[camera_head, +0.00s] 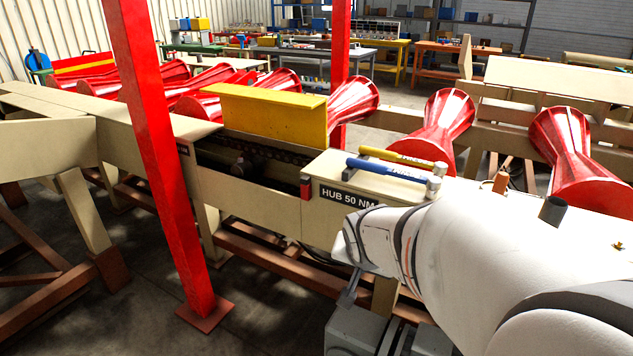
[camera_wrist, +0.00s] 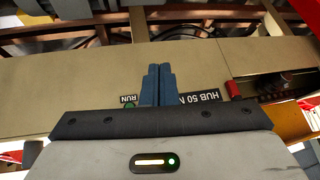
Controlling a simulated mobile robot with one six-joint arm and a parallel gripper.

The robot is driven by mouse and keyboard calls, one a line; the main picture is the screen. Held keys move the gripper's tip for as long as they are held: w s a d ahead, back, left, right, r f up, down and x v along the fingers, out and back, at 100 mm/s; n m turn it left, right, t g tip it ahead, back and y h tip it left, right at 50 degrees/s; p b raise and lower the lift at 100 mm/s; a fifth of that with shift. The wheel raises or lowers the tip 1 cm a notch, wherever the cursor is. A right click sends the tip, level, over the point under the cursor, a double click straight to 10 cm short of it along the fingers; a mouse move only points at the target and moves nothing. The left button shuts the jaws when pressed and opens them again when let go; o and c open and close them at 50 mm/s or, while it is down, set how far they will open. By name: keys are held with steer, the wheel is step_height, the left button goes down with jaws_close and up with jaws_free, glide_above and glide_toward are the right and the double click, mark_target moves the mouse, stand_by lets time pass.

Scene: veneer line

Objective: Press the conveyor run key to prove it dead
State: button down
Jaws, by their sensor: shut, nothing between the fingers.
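The run key appears in the wrist view as a small green button (camera_wrist: 129,105) under an upside-down RUN label (camera_wrist: 128,98) on the beige conveyor side panel. My gripper (camera_wrist: 159,68) is shut and empty, its blue fingers together. In the picture, the fingers lie just right of the key, between it and the HUB 50 NM label (camera_wrist: 203,97). The palm's dark edge reaches close under the key. I cannot tell the gap between fingers and panel. In the head view my white arm hides the key; the HUB 50 NM plate (camera_head: 345,197) shows on the conveyor side.
A red block (camera_head: 305,188) sits at the opening's edge, also in the wrist view (camera_wrist: 233,90). Blue (camera_head: 385,170) and yellow (camera_head: 403,158) torque tools lie on the conveyor top. A red post (camera_head: 160,150) stands left; red rollers (camera_head: 437,125) line the conveyor.

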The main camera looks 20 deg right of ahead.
steer(key=w+d+f+m+t+b, duration=0.1)
steer(key=w+d+f+m+t, duration=0.2)
steer(key=d+m, duration=0.4)
steer(key=w+d+f+m+t+b, duration=0.1)
steer(key=w+d+f+m+t, duration=0.2)
steer(key=d+m, duration=0.5)
steer(key=shift+d+f+t+y, duration=0.3)
steer(key=shift+d+t+y, duration=0.1)
steer(key=w+d, duration=0.5)
steer(key=d, duration=0.1)
steer(key=shift+w+d+p, duration=0.3)
steer(key=shift+w, duration=0.1)
steer(key=shift+w+d+r+p, duration=0.1)
steer(key=shift+d+p, duration=0.05)
steer(key=shift+p, duration=0.25)
stand_by(0.9)
